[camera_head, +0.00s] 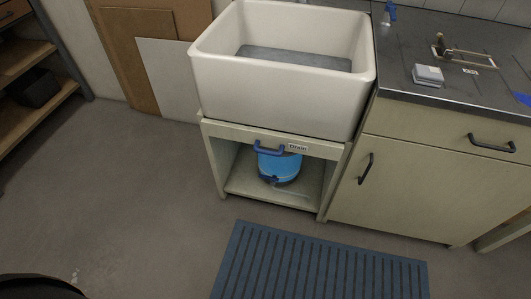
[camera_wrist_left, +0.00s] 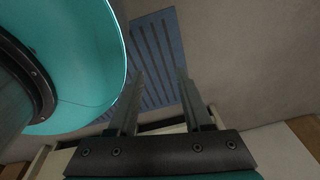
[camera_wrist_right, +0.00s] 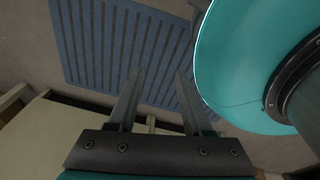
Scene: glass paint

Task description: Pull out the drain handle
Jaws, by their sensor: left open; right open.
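The blue drain handle (camera_head: 268,149) sits on the front top rail of the open stand under the white sink (camera_head: 285,60). A small white label reading "Drain" (camera_head: 298,147) is fixed just right of it. Neither gripper shows in the head view. My left gripper (camera_wrist_left: 156,78) is open and empty in the left wrist view, with the blue mat beyond its fingers. My right gripper (camera_wrist_right: 160,75) is open and empty in the right wrist view, also over the mat. The handle cannot be made out in either wrist view.
A blue bucket (camera_head: 280,168) stands on the stand's lower shelf. A ribbed blue mat (camera_head: 318,265) lies on the floor in front. A cabinet (camera_head: 410,185) with dark handles and a dark counter stands at right. Shelving (camera_head: 35,60) is at far left. The left floor is clear.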

